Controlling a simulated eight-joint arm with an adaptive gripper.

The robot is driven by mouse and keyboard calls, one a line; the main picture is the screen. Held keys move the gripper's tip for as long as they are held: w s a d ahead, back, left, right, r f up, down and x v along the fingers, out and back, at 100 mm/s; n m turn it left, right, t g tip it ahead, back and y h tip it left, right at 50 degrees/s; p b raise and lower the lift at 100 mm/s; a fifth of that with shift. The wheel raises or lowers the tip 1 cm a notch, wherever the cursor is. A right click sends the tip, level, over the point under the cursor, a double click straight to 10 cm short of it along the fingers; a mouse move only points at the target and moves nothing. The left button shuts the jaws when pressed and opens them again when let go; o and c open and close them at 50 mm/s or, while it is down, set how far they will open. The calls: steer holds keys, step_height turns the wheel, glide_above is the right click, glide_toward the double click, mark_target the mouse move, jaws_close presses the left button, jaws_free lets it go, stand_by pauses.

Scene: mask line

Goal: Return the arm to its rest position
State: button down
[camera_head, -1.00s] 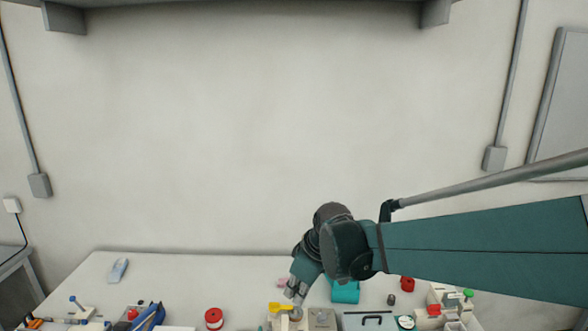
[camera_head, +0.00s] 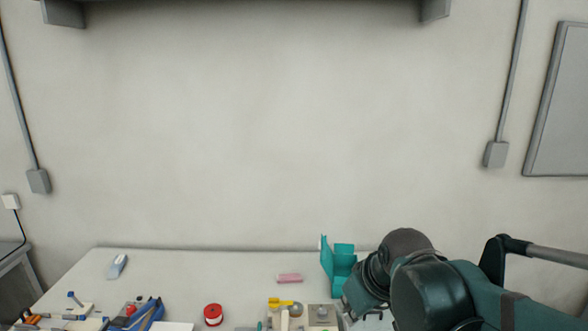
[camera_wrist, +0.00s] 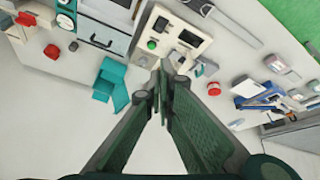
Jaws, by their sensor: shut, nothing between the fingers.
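My gripper (camera_wrist: 161,92) shows in the wrist view with its two green fingers closed together and nothing between them. It is above the white workbench (camera_wrist: 85,125). In the head view my dark green arm covers the lower right, and the fingertips are hidden or out of frame there. No marker of a rest position shows.
On the workbench stand a teal holder (camera_head: 342,268), a pink block (camera_head: 289,278), a red spool (camera_head: 213,315) and a yellow piece (camera_head: 280,303). Blue-handled tools (camera_head: 148,315) lie at left. A shelf (camera_head: 240,8) hangs above. The wall area between is clear.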

steer(key=s+d+f+m+t+h+b, duration=0.1)
steer(key=s+d+f+m+t+b, duration=0.1)
steer(key=s+d+m, duration=0.3)
steer(key=s+d+f, duration=0.1)
steer(key=s+d, duration=0.2)
steer(key=s, duration=0.2)
steer(key=shift+s+d+h, duration=0.3)
steer(key=shift+s, duration=0.05)
stand_by(1.8)
